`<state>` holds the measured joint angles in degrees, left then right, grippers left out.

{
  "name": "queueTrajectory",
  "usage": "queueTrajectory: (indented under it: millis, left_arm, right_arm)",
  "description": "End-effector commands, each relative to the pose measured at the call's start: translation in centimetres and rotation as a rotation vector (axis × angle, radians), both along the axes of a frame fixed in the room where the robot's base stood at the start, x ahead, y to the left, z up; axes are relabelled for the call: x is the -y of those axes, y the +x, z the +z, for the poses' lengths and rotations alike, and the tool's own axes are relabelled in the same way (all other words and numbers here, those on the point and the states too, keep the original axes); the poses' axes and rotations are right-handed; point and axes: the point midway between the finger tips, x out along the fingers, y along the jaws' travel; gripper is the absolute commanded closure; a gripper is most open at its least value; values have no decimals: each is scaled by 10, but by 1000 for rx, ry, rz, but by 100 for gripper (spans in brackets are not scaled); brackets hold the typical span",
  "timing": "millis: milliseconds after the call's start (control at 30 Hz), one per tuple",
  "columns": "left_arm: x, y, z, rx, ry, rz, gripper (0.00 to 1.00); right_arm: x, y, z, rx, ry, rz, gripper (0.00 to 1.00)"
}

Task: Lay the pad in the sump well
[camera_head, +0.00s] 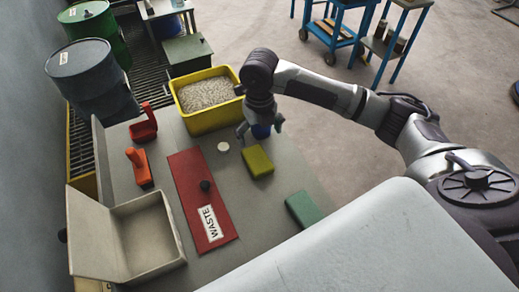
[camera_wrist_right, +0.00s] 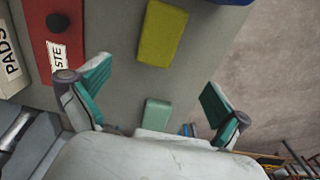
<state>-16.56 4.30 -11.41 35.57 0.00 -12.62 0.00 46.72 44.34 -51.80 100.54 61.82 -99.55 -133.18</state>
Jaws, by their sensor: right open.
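A flat yellow-green pad (camera_head: 257,161) lies on the grey table; it also shows in the wrist view (camera_wrist_right: 162,32). A green block (camera_head: 304,210) lies nearer the table's right edge and shows low in the wrist view (camera_wrist_right: 157,113). I cannot tell which of the two is the task's pad. My right gripper (camera_head: 261,129) is open and empty above the table, just behind the yellow-green pad; its spread fingers frame the wrist view (camera_wrist_right: 154,90). I cannot make out a sump well. My left gripper is out of view.
A red WASTE panel (camera_head: 191,175) with a black knob lies mid-table. An open beige box (camera_head: 165,225) stands front left, a yellow bin of granules (camera_head: 218,122) at the back. A blue object (camera_head: 261,131) is partly behind my gripper. Orange-red items (camera_head: 139,168) stand left.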

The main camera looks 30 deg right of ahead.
Motion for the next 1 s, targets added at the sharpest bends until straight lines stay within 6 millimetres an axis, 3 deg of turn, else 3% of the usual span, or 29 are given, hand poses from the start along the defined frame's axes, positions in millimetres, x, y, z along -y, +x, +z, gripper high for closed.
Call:
queueTrajectory:
  millis: [100, 233, 367, 600, 800, 1000]
  left_arm:
    - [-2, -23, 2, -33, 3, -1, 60]
    - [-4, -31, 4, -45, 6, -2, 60]
    - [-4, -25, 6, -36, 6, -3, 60]
    - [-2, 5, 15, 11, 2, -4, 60]
    - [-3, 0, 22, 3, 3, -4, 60]
    - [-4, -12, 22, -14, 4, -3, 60]
  right_arm:
    - [0, -2, -25, -5, 0, -1, 0]
    - [0, -2, -50, -2, -1, -1, 0]
    - [0, 0, -67, 2, 1, -2, 0]
    - [-1, -1, -85, 0, 0, -2, 0]
    - [-3, -1, -115, 1, 1, -2, 0]
    - [-2, 0, -125, 6, 0, -1, 0]
